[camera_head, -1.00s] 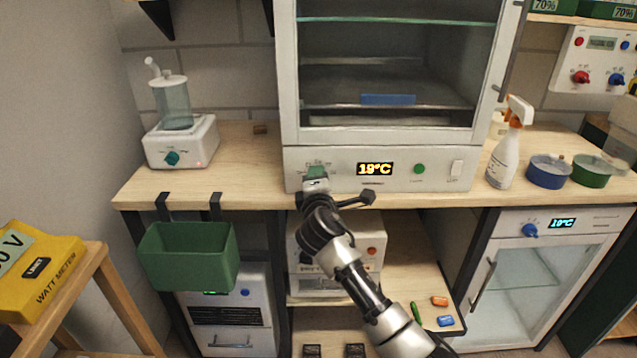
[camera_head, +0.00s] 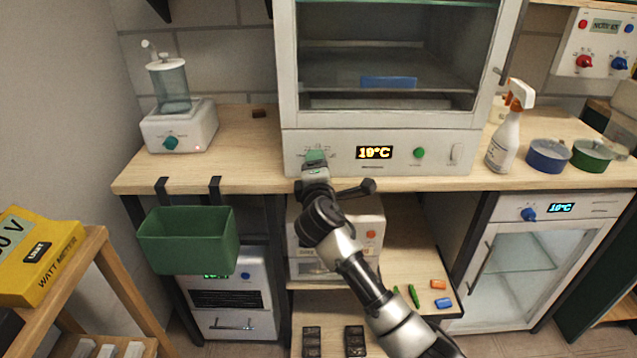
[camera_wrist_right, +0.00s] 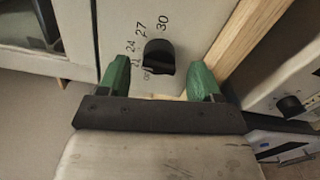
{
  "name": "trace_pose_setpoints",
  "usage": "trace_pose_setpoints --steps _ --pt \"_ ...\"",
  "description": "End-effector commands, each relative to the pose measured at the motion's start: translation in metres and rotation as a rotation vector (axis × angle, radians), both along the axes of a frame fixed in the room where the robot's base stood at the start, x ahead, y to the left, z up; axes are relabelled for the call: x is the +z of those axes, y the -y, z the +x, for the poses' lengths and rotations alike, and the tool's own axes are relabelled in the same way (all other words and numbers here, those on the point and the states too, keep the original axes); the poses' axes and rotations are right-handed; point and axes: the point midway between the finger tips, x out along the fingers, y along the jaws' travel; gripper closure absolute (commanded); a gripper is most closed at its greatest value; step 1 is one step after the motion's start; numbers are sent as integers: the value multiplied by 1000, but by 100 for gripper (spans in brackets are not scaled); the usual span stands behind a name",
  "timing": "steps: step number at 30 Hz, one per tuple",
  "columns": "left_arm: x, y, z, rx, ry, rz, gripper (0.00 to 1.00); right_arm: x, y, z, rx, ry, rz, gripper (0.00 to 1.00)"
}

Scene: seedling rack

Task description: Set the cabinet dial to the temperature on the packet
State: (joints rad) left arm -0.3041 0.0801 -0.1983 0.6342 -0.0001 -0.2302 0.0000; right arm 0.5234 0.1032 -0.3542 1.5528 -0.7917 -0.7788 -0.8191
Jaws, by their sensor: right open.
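The tall white cabinet (camera_head: 345,168) stands on the bench with a lit orange display (camera_head: 374,153) that seems to read 19°C. My right gripper (camera_head: 316,157) is in front of the left part of its control panel and hides the dial there. In the right wrist view the black dial (camera_wrist_right: 159,57) shows among printed marks OFF, 21, 24, 27 and 30. The open green fingers of my right gripper (camera_wrist_right: 160,72) stand either side of the dial, apart from it. I cannot tell where the dial points. I cannot make out the packet. My left gripper is not in view.
A humidifier-like device (camera_head: 180,130) stands left. A green bin (camera_head: 187,240) hangs at the bench front. A second cabinet (camera_head: 520,260) stands lower right.

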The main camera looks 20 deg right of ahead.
Motion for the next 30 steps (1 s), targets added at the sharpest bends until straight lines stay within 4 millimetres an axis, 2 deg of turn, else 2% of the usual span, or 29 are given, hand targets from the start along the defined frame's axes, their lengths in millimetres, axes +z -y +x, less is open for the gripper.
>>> trace_pose_setpoints --steps 6,13,18,30 --pt "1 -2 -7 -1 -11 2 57 -1 -13 -45 3 -2 2 36" --pt "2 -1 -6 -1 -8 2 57 -1 -23 -78 2 -2 1 36" --pt "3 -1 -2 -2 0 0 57 0 -25 -86 0 -1 -1 36" --pt "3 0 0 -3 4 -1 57 -1 -25 -86 0 -4 1 36"
